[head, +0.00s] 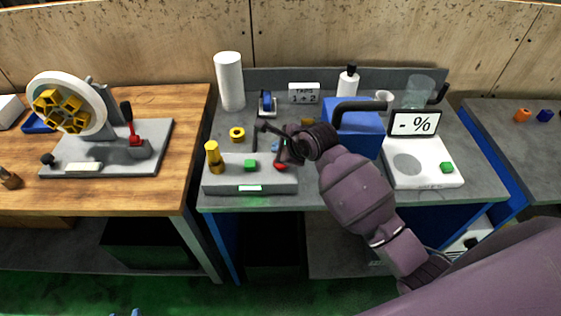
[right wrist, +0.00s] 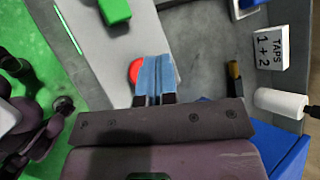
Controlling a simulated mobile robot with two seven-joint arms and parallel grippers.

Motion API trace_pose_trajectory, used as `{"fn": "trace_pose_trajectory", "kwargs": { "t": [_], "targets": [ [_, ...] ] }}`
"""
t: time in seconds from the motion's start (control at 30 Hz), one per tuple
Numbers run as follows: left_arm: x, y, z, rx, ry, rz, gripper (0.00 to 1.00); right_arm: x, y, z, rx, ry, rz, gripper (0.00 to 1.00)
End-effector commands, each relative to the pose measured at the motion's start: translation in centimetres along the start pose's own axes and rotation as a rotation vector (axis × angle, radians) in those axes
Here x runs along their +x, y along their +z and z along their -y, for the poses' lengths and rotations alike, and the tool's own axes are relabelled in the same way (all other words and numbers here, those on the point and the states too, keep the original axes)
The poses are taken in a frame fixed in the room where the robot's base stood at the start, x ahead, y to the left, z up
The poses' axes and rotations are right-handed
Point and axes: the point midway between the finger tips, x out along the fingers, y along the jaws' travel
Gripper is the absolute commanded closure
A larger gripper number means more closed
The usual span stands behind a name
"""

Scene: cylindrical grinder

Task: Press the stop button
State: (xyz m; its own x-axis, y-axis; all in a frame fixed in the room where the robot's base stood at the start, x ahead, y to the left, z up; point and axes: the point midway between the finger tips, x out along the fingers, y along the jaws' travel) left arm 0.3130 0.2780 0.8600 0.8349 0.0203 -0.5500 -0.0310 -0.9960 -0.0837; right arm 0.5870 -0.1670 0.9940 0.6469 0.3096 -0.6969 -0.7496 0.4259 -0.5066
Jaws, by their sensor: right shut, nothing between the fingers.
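A red button (head: 281,166) sits at the right end of a low grey control box (head: 225,184). My right gripper (head: 277,149) is shut and empty close to it in the head view. In the right wrist view, the blue fingertips (right wrist: 155,72) are together and partly cover the red button (right wrist: 134,71), which shows at their left. I cannot tell whether they touch it. A green button (head: 250,165) is on the same box, also seen in the right wrist view (right wrist: 115,10). Small blue tips, perhaps my left gripper (head: 125,313), barely show at the bottom edge.
A yellow handle (head: 214,158) stands on the box's left end. A blue block with a black handle (head: 358,133) stands right of my right gripper. A white scale (head: 424,172) is further right. A grinder (head: 75,103) stands on the wooden bench at left.

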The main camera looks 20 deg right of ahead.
Motion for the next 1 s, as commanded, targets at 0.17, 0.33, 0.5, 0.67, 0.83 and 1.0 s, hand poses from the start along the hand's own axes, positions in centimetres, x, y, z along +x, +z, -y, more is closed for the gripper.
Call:
{"fn": "trace_pose_trajectory", "kwargs": {
  "t": [0.17, 0.33, 0.5, 0.67, 0.83, 1.0],
  "targets": [
    [0.22, 0.24, -0.03, 0.000, 0.000, -0.001, 0.57, 1.01, -0.71, -0.74, 0.001, 0.000, 0.000, 1.00],
    [0.24, 0.11, -0.03, 0.000, 0.000, -0.005, 0.57, 1.36, -0.99, -1.01, 0.000, 0.000, -0.001, 1.00],
    [0.25, -0.09, -0.04, 0.000, 0.000, -0.008, 0.57, 1.38, -1.00, -1.03, 0.000, 0.000, 0.000, 1.00],
    [0.28, -0.15, -0.04, 0.001, 0.000, -0.009, 0.57, 1.37, -0.98, -1.02, 0.000, 0.000, 0.000, 1.00],
    [0.29, -0.15, -0.04, 0.001, 0.000, -0.009, 0.57, 1.36, -0.97, -1.02, 0.000, 0.000, 0.000, 1.00],
    [0.29, -0.14, -0.04, 0.001, 0.000, -0.009, 0.57, 1.36, -0.96, -1.01, 0.000, 0.000, 0.000, 1.00]
  ]
}}
